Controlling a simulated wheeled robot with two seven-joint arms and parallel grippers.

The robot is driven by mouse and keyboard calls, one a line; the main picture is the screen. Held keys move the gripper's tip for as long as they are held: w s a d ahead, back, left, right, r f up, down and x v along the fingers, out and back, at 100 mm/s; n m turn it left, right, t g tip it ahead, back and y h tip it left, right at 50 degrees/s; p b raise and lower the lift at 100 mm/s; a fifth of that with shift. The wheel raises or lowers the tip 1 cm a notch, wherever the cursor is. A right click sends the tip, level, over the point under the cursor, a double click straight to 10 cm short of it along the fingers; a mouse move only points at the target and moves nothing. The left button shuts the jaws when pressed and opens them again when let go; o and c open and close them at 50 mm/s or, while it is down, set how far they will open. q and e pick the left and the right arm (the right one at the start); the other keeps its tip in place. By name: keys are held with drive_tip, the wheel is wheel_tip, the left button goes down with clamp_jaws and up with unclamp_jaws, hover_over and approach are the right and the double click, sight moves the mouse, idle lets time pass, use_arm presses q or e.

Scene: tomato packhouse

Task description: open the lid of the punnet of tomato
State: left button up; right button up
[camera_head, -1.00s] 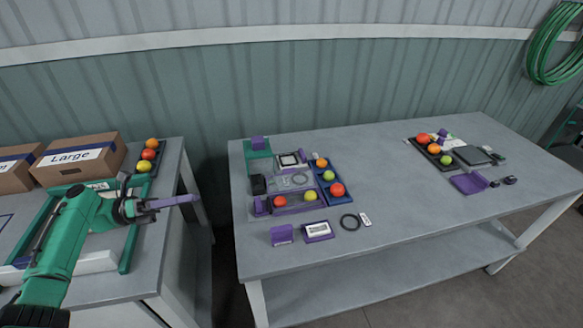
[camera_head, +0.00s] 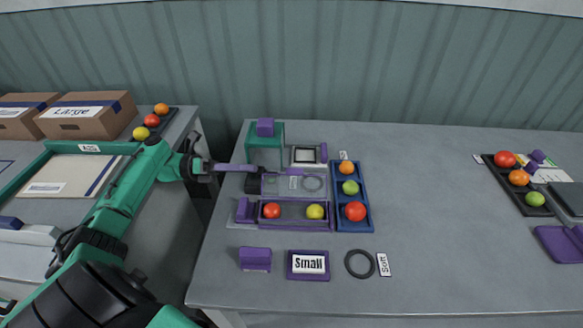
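The punnet (camera_head: 293,225) is a shallow purple-edged tray on the middle table, with a red tomato (camera_head: 271,211) and a yellow one (camera_head: 315,211) in it. A pale see-through panel (camera_head: 276,186) lies just behind it; I cannot tell whether this is its lid. My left gripper (camera_head: 256,168) has purple fingers pointing right, over the table behind the punnet and apart from it. The fingers look like one thin bar from this side, so their opening is unclear. My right gripper is out of view.
A blue tray (camera_head: 367,209) of tomatoes stands right of the punnet. A green stand (camera_head: 264,150) is behind. A purple block (camera_head: 255,259), a "Small" sign (camera_head: 308,265) and a dark ring (camera_head: 360,264) lie in front.

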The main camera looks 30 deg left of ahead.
sight(288, 169)
use_arm(q)
drive_tip(key=p+x, duration=0.1)
drive_tip(key=x, duration=1)
drive_tip(key=shift+d, duration=0.15)
clamp_jaws()
idle(0.8)
